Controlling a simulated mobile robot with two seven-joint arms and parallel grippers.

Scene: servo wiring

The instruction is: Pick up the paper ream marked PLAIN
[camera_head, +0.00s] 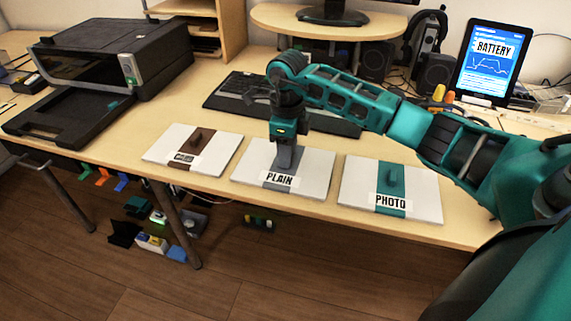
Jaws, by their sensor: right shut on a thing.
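The paper ream marked PLAIN (315,177) is a flat white slab with a grey band and a black-on-white label. It lies near the front edge of the desk, in the middle of three reams. My right gripper (287,158) points down over its centre and is shut on the grey handle of its band. The ream looks flat; I cannot tell whether it is touching the desk. My left gripper is not in view.
A ream with a brown band (215,162) lies to the left, and the PHOTO ream (422,198) to the right. A black keyboard (225,99) is behind. A black printer (112,50) stands at the left, its tray (65,118) reaching forward. A tablet marked BATTERY (490,70) stands at the back right.

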